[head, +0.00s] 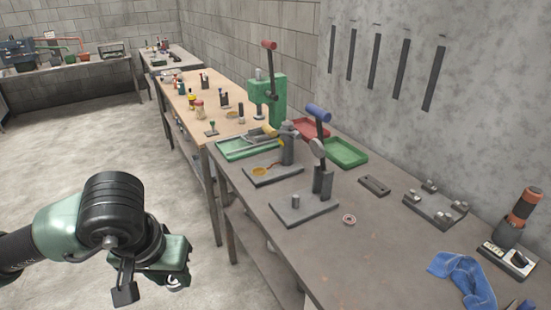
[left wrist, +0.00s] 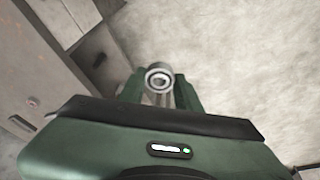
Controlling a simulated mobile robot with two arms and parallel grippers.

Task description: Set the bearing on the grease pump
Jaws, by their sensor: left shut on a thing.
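My left gripper (head: 173,270) hangs over the floor, left of the workbench and apart from it. In the left wrist view it is shut on a round metal bearing (left wrist: 159,77), with a finger on each side. In the head view the bearing is mostly hidden by the gripper. On the bench a dark base plate with an amber patch carries a grey cylinder with a yellow handle (head: 287,146); it looks like the grease pump, but I cannot be sure. My right gripper is not in view.
A blue-handled lever press (head: 322,178) stands nearer on the bench (head: 365,265), with a small ring (head: 348,219) beside it. A green press (head: 270,98), green tray (head: 247,148), red tray (head: 309,129) and blue cloth (head: 462,277) are also there.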

